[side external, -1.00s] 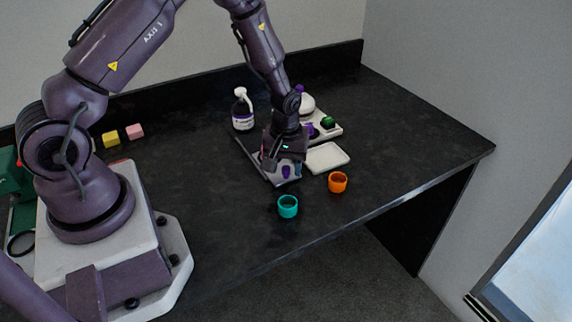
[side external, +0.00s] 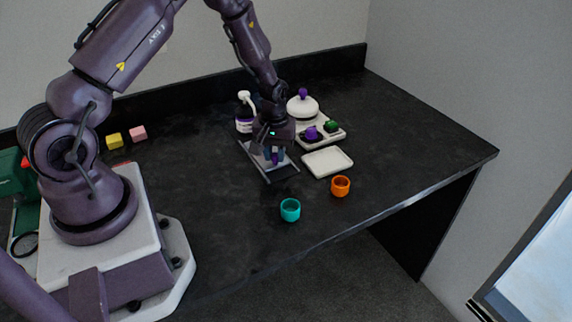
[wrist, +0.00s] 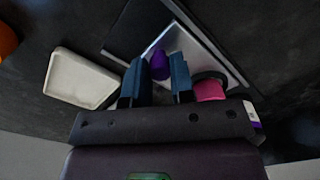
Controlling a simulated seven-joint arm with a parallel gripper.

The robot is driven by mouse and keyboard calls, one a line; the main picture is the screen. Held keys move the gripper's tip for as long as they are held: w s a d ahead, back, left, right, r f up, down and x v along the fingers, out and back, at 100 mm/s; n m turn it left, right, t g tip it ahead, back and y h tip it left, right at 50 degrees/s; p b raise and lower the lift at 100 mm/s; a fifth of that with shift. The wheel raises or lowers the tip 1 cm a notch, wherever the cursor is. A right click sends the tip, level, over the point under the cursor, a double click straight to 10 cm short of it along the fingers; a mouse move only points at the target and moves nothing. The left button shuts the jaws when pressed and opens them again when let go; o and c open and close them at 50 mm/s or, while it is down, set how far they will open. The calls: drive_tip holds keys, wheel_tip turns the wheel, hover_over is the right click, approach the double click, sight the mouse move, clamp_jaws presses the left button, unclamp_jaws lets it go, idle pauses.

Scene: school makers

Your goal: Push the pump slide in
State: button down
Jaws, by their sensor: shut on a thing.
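The pump slide is a light grey plate (side external: 262,164) on a dark rail base (side external: 284,173), with an upright purple knob (side external: 275,159). In the wrist view the purple knob (wrist: 158,65) stands between my two blue fingertips, with the pale plate (wrist: 178,42) under it. My gripper (side external: 273,153) points down over the slide and is shut on the knob; it also shows in the wrist view (wrist: 157,76). The base's front end is bare dark. My gripper hides the rear of the slide in the side view.
A pump bottle (side external: 244,112) stands close behind my gripper. A white tray (side external: 327,162) lies to the right, with a pale board (side external: 331,136) behind it. A teal cup (side external: 290,209) and an orange cup (side external: 340,186) stand in front. The front right table is clear.

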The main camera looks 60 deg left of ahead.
drive_tip(key=shift+a, duration=1.85)
drive_tip(key=c, duration=1)
unclamp_jaws()
drive_tip(key=shift+d, duration=0.1)
drive_tip(key=shift+r, duration=0.3)
wheel_tip(320, 180, up, 12)
drive_tip(key=shift+r, duration=0.2)
